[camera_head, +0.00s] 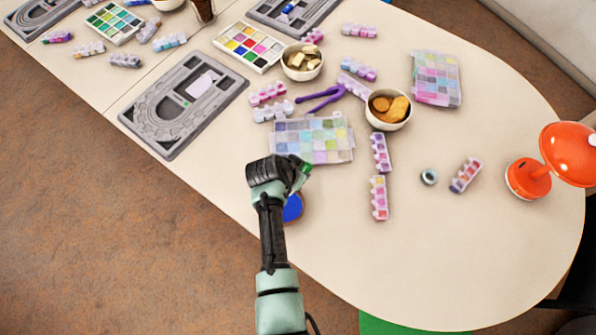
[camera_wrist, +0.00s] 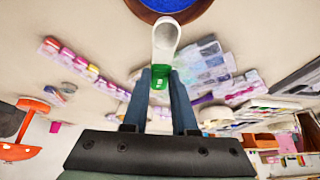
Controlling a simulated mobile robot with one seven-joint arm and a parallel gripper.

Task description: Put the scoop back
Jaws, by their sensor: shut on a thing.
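In the wrist view, my gripper (camera_wrist: 160,85) is shut on the scoop (camera_wrist: 165,40). The scoop has a pale, whitish end and a green part between my fingers. In the head view, my gripper (camera_head: 303,172) is over the near edge of the table, in front of a clear bead box (camera_head: 328,155). Only a small green bit of the scoop (camera_head: 307,168) shows there. A blue round thing (camera_head: 293,208) lies partly hidden under my arm. In the wrist view, a blue surface with a brown rim (camera_wrist: 172,16) is beyond the scoop's pale end.
Bowls with pieces (camera_head: 388,123) (camera_head: 301,75), purple tweezers (camera_head: 322,97), and bead strips (camera_head: 380,198) stand around. A grey bead board (camera_head: 150,125) lies left, a second clear box (camera_head: 437,92) back right. An orange lamp (camera_head: 530,178) stands right. The front right of the table is clear.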

